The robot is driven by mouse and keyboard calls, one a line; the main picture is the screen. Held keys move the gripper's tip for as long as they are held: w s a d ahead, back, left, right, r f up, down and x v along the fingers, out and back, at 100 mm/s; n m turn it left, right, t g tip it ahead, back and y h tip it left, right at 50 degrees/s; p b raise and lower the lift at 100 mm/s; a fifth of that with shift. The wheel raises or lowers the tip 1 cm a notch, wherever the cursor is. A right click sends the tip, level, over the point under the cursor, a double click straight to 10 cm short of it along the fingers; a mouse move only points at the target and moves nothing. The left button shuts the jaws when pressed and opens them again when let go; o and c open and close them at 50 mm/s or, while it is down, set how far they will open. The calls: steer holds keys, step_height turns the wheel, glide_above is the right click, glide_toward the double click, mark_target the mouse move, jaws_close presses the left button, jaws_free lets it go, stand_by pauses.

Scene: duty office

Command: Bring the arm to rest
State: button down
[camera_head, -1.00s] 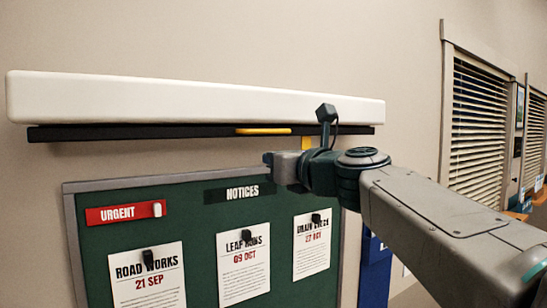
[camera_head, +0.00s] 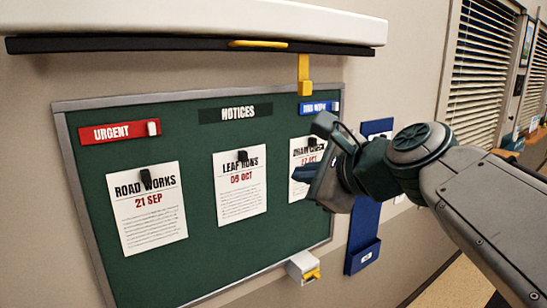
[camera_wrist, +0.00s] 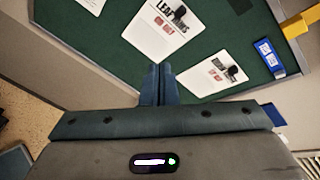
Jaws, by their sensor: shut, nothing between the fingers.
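My arm reaches in from the right in the head view, with my gripper (camera_head: 312,182) in front of the right part of the green notice board (camera_head: 200,105). It covers part of the rightmost notice (camera_head: 300,186). In the wrist view my gripper (camera_wrist: 158,68) points at the board with its two fingers together and nothing between them. A notice headed LEAF (camera_wrist: 165,28) and another notice (camera_wrist: 212,75) show beyond the fingertips. I cannot tell the exact gap between the fingers and the board.
A white shelf-like casing (camera_head: 200,18) with a dark bar (camera_head: 150,44) and yellow handle juts out above the board. A yellow bracket (camera_head: 304,75) hangs from it. A blue holder (camera_head: 363,235) and a small white box (camera_head: 302,266) are near the board's right side. Window blinds (camera_head: 483,75) are at right.

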steer(key=s+d+f+n+g+h, duration=0.2)
steer(key=f+n, duration=0.4)
steer(key=f, duration=0.3)
steer(key=s+d+f+n+g+h, duration=0.3)
steer(key=s+d+f+n, duration=0.1)
steer(key=s+f+n, duration=0.3)
steer(key=s+d+f+n+g+h, duration=0.2)
steer(key=f+n, duration=0.5)
steer(key=f, duration=0.4)
steer(key=s+d, duration=0.1)
steer(key=s, duration=0.1)
steer(key=shift+s+d+f+g, duration=0.15)
steer(key=shift+s+f+g, duration=0.15)
steer(key=shift+s+f, duration=0.1)
